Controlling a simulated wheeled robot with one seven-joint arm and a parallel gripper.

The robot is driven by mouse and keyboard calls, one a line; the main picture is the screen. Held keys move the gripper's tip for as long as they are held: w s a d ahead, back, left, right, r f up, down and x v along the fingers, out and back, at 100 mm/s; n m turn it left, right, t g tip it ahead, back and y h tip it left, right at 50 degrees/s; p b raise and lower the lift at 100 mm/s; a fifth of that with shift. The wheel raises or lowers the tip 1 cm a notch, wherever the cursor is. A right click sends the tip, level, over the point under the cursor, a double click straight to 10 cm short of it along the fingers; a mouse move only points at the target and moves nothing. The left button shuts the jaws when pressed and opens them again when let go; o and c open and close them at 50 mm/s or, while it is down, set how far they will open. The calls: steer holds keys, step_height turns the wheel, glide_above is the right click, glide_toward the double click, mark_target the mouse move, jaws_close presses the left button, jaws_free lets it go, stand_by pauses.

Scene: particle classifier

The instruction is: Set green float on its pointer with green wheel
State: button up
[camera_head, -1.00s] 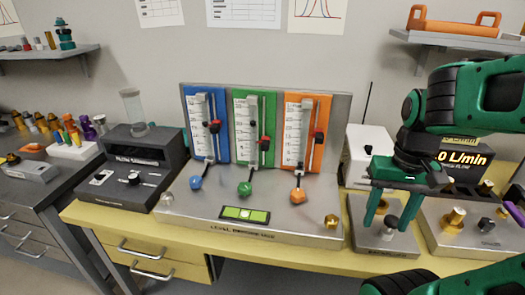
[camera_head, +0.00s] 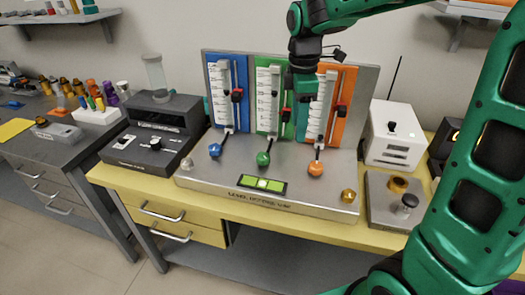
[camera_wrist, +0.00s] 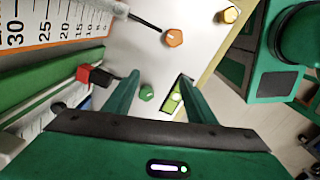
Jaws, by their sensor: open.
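The green scale panel (camera_head: 266,85) stands between the blue and orange ones. Its pale float (camera_head: 275,72) is near the top of the column. A red and black pointer (camera_head: 286,113) sits lower, beside my gripper. The green wheel (camera_head: 263,159) is on the base below the panel and also shows between my fingers in the wrist view (camera_wrist: 146,92). My gripper (camera_head: 302,130) is open and empty, in front of the panels, above and right of the green wheel. It hides part of the green and orange panels.
The blue wheel (camera_head: 215,150) and orange wheel (camera_head: 316,169) flank the green one. A green bubble level (camera_head: 262,184) lies at the front. A brass knob (camera_head: 349,196) is at the right corner. A dark device with a glass tube (camera_head: 155,75) stands left, a white box (camera_head: 393,135) right.

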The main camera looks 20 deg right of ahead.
mark_target(263, 155)
steer(key=w+a+f+n, duration=0.1)
steer(key=w+a+n, duration=0.45)
steer(key=a, duration=0.25)
steer(key=f, duration=0.7)
steer(key=s+f, duration=0.1)
steer(key=f, duration=0.2)
steer(key=shift+a+f, duration=0.2)
steer(key=shift+f, duration=0.15)
steer(key=shift+c, duration=0.2)
steer(key=c, duration=1)
